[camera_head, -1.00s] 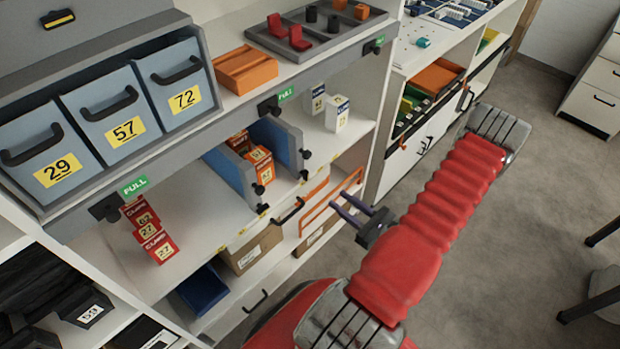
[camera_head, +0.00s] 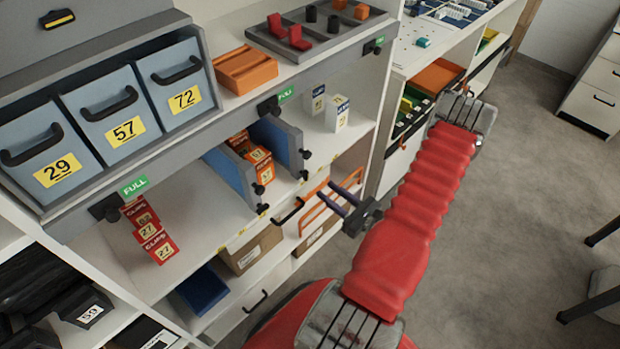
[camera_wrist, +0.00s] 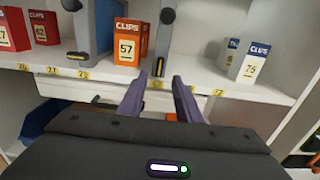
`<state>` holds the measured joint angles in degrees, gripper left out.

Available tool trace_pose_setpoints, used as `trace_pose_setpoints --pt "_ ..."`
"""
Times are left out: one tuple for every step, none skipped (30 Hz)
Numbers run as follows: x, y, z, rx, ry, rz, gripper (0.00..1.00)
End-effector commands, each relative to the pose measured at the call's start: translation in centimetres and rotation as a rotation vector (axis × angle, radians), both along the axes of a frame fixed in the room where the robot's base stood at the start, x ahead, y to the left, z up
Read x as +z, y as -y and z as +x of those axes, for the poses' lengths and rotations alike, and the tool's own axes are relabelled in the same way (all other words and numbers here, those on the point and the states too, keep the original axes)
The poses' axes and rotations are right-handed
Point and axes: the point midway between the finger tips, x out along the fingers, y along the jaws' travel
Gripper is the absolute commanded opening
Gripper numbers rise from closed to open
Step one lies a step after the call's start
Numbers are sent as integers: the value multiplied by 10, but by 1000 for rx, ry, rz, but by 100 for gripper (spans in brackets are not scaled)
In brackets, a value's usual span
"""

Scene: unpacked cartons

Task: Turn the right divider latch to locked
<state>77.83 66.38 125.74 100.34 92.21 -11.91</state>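The right divider (camera_head: 277,143) is a blue upright panel on the middle shelf, with black fittings on its grey front edge. Its upper black latch (camera_head: 305,154) also shows in the wrist view (camera_wrist: 167,16). A lower black fitting with a yellow mark (camera_wrist: 158,66) sits at the shelf edge. I cannot tell whether the latch is locked. The left divider (camera_head: 230,172) stands to its left. My gripper (camera_head: 329,191) is open and empty, in front of the shelf and below the latch. In the wrist view its fingers (camera_wrist: 156,82) point at the right divider's base, apart from it.
An orange clips box (camera_wrist: 130,42) stands between the dividers. White clips boxes (camera_head: 337,114) stand to the right, red ones (camera_head: 152,240) to the left. An orange rack (camera_head: 330,208) and cartons (camera_head: 250,250) lie below. Open floor (camera_head: 530,200) is at the right.

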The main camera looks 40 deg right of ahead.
Motion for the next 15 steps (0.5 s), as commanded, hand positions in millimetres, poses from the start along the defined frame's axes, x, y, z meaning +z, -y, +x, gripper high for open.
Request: trace_pose_setpoints --pt "0 -1 6 4 1 -1 31" --pt "0 -1 9 4 0 -1 31" --pt "0 -1 13 3 0 -1 31" --pt "0 -1 17 4 0 -1 31" --pt "0 -1 20 4 0 -1 31" --pt "0 -1 24 3 0 -1 31" --pt "0 -2 28 4 0 -1 31" --pt "0 -2 31 4 0 -1 31" --pt "0 -2 35 3 0 -1 31" --pt "0 -2 39 4 0 -1 31" --pt "0 -2 42 4 0 -1 31" --pt "0 -2 47 4 0 -2 31" --pt "0 -2 50 4 0 -2 31" --pt "0 -3 54 4 0 -2 31" --pt "0 -3 58 4 0 -2 31"
